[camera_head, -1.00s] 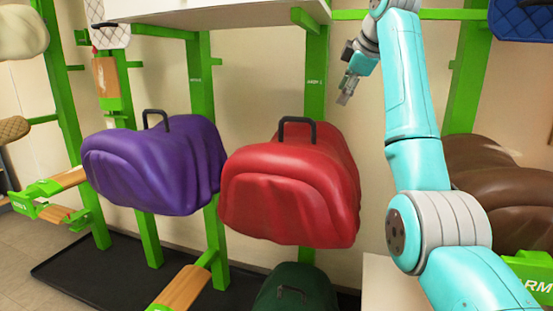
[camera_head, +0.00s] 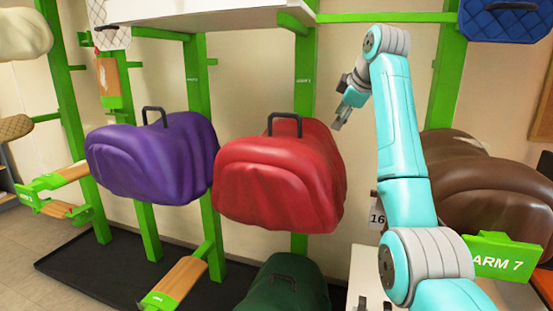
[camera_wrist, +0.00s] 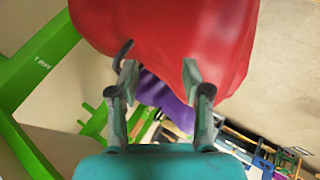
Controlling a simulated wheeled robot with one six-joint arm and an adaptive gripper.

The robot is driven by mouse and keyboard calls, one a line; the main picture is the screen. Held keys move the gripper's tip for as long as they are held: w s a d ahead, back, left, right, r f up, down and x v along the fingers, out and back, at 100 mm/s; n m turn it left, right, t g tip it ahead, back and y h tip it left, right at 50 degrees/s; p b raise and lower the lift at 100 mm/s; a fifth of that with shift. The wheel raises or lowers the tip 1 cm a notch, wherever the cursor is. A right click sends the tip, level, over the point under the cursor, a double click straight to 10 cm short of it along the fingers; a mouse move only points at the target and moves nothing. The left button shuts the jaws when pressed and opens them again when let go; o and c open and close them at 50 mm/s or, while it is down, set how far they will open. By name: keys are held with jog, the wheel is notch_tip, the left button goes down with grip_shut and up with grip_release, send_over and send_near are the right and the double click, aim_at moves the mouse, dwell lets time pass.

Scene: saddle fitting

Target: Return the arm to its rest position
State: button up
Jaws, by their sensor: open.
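My teal arm (camera_head: 398,130) rises at the right of the head view and bends over at its top. My gripper (camera_head: 340,118) hangs to the right of the red saddle (camera_head: 275,185), above its right edge and apart from it. In the wrist view my gripper (camera_wrist: 160,80) shows two fingers spread apart with nothing between them. The red saddle (camera_wrist: 170,30) fills the top of the wrist view beyond the fingertips, its dark handle near the left finger. A purple saddle (camera_wrist: 163,100) shows farther off between the fingers.
The purple saddle (camera_head: 150,160) hangs left of the red one. A green saddle (camera_head: 285,290) sits low in front, and a brown saddle (camera_head: 485,185) stands right behind my arm. Green posts (camera_head: 305,90), a white shelf (camera_head: 215,17) and the ARM 7 bracket (camera_head: 500,258) surround the space.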

notch_tip(320, 180, down, 35)
jog(key=m+t, duration=0.2)
jog(key=m, duration=0.2)
jog(key=s+f+m+t+h, duration=0.1)
jog(key=s+f+m, duration=0.1)
jog(key=s+f, duration=0.85)
jog(key=s+f+m, duration=0.2)
jog(key=s+f, duration=0.6)
jog(key=f, duration=0.6)
jog(key=s+d+f+m+t+h, duration=0.1)
jog(key=s+f+m, duration=0.15)
jog(key=s, duration=1.25)
jog(key=s+f+m+t, duration=0.1)
jog(key=s+f, duration=0.2)
jog(key=s, duration=1.2)
jog(key=s+r+m+t, duration=0.1)
jog(key=s+r, duration=0.7)
jog(key=s, duration=0.3)
jog(key=s+r+m+t, duration=0.1)
jog(key=s+r+m, duration=0.1)
jog(key=s+r, duration=0.6)
jog(key=shift+s+d+r+h, duration=0.15)
jog(key=shift+s+d+h, duration=0.15)
jog(key=shift+s, duration=2)
